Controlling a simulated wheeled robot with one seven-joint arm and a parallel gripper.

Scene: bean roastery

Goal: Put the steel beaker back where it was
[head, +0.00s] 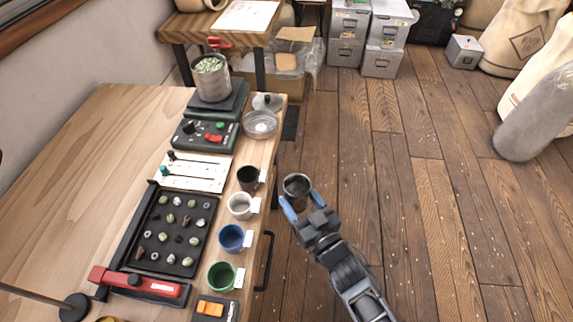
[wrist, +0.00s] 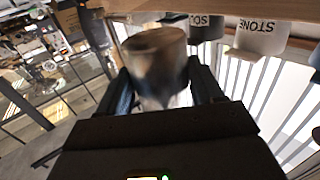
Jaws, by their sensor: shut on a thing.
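The steel beaker (head: 297,185) is a small metal cup. My gripper (head: 297,204) is shut on it and holds it over the floor, just right of the table's edge. In the wrist view the beaker (wrist: 155,60) sits between the two fingers, dark and blurred by reflections. The wooden table (head: 120,120) lies to the left of the gripper. Where the beaker stood before cannot be told from these frames.
Black (head: 248,178), white (head: 240,206), blue (head: 231,238) and green (head: 221,276) labelled cups line the table's right edge. A scale (head: 228,104) bears a large bean-filled container (head: 211,78). The table's left side is clear.

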